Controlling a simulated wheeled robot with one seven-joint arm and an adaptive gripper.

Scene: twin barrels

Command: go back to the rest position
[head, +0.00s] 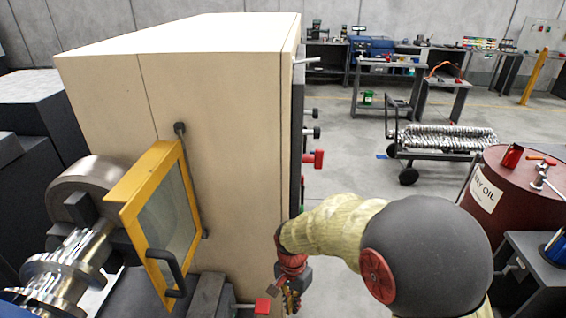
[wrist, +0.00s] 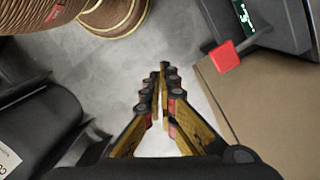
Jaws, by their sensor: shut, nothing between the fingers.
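My gripper (head: 291,297) hangs low in the head view, just right of the beige machine cabinet's front corner. My arm bends down to it from the right. In the wrist view the fingers (wrist: 163,72) come together at their tips, with nothing seen between them. Grey floor shows beyond the tips.
The beige cabinet (head: 215,100) with a yellow-framed guard (head: 165,215) stands at left. A red lever knob (wrist: 225,57) is right of the fingers. A cart (head: 440,140) stands behind; open floor (head: 345,160) lies between.

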